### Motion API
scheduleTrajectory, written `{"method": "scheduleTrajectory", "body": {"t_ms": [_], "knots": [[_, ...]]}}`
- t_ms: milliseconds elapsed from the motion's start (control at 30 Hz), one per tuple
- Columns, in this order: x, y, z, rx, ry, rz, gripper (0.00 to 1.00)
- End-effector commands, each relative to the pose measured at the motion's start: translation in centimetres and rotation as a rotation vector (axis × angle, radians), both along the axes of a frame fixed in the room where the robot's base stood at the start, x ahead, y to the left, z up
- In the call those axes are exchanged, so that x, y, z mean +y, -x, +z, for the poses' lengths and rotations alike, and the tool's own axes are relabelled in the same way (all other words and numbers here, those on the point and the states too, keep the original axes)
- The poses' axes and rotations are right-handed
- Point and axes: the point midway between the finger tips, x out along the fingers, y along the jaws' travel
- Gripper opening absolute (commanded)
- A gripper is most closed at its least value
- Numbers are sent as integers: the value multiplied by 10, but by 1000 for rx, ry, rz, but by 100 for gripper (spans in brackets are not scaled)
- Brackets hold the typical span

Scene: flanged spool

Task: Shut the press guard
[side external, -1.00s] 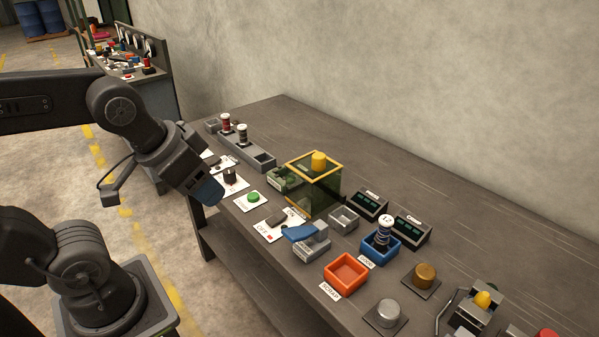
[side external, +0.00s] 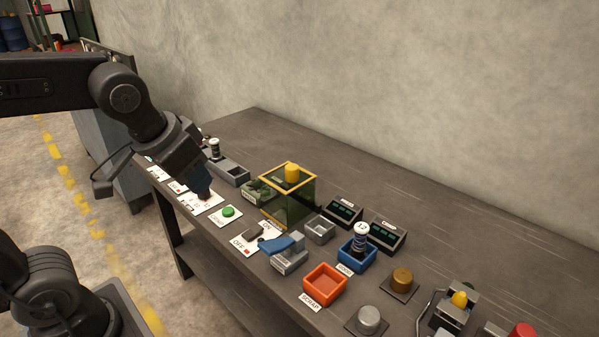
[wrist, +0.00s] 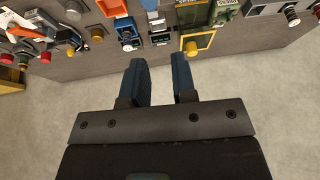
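The press guard (side external: 289,206) is a see-through green box with a yellow top frame and a yellow knob (side external: 292,172). It stands on the bench, right of my gripper in the side view. Its yellow frame also shows at the top of the wrist view (wrist: 212,41), beyond my fingers and right of the gap. I cannot tell how far the guard is closed. My gripper (side external: 203,192) points down over the white cards at the bench's front left, apart from the guard. In the wrist view its two blue fingers (wrist: 160,65) are spread with nothing between them.
A green button (side external: 228,212), a blue-handled lever (side external: 277,245) and an orange bin (side external: 325,285) line the front. A blue bin (side external: 357,256) holds a spool (side external: 360,237). Two dark display boxes (side external: 343,211) stand right of the guard. The bench behind is clear.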

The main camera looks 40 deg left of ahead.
Motion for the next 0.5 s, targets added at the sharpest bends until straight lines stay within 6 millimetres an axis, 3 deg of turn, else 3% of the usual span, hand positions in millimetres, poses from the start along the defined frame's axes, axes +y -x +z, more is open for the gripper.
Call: {"method": "scheduleTrajectory", "body": {"t_ms": [33,233,500], "knots": [[0,-20,5,23,-18,14,20],[-1,-95,14,82,-102,105,1],[-12,-200,-11,108,-235,242,0]]}}
